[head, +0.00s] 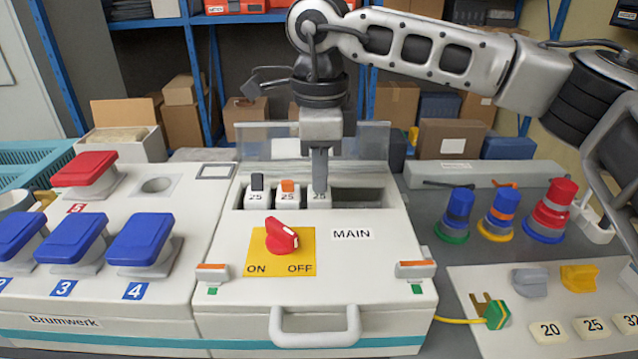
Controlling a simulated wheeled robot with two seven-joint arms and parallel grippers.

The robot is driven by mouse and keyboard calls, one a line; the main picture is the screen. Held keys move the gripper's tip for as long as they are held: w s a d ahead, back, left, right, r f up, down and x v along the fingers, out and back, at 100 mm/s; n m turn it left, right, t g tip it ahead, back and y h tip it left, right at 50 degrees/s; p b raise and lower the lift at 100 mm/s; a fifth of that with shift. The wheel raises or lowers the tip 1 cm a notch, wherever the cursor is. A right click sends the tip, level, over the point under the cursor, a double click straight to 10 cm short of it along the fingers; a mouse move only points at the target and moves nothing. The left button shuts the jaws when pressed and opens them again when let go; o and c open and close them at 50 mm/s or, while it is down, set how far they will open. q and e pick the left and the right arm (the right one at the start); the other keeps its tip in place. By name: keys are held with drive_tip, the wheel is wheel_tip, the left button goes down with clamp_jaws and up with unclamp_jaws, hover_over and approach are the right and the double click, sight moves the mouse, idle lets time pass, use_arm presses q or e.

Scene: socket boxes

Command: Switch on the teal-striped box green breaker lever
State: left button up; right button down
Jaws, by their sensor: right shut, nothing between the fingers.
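The teal-striped box (228,308) stands in the middle, with its clear lid raised at the back. Its recess holds a row of breakers: one with a black lever (257,182), one with an orange lever (288,186), and a third breaker (319,203) at the right. My right gripper (320,188) points down, shut and empty, right at the third breaker. Its fingers cover that breaker's lever, so I cannot see a green lever or its position, nor tell whether the fingers touch it. My left gripper is not in view.
A red rotary switch (281,236) on a yellow plate and a front handle (315,326) stick out of the box. A panel with blue push-buttons (146,240) adjoins at left. Coloured plugs (551,212) and a green plug (496,314) are at right.

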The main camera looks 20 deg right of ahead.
wheel_tip(320, 180, down, 2)
drive_tip(key=shift+f+b, duration=0.15)
drive_tip(key=shift+b, duration=0.45)
drive_tip(key=shift+w+d+p, duration=0.15)
drive_tip(key=shift+w+p, duration=0.15)
drive_tip(key=shift+w, duration=0.2)
drive_tip(key=shift+w+d+p, duration=0.15)
drive_tip(key=shift+w+p, duration=0.1)
drive_tip(key=shift+w, duration=0.25)
drive_tip(key=shift+s+a+r+p, duration=0.1)
drive_tip(key=shift+s+r+p, duration=0.1)
drive_tip(key=shift+r+p, duration=1.1)
drive_tip(key=shift+s+r+p, duration=0.15)
drive_tip(key=shift+r+p, duration=0.65)
drive_tip(key=shift+r, duration=1)
drive_tip(key=shift+f, duration=0.1)
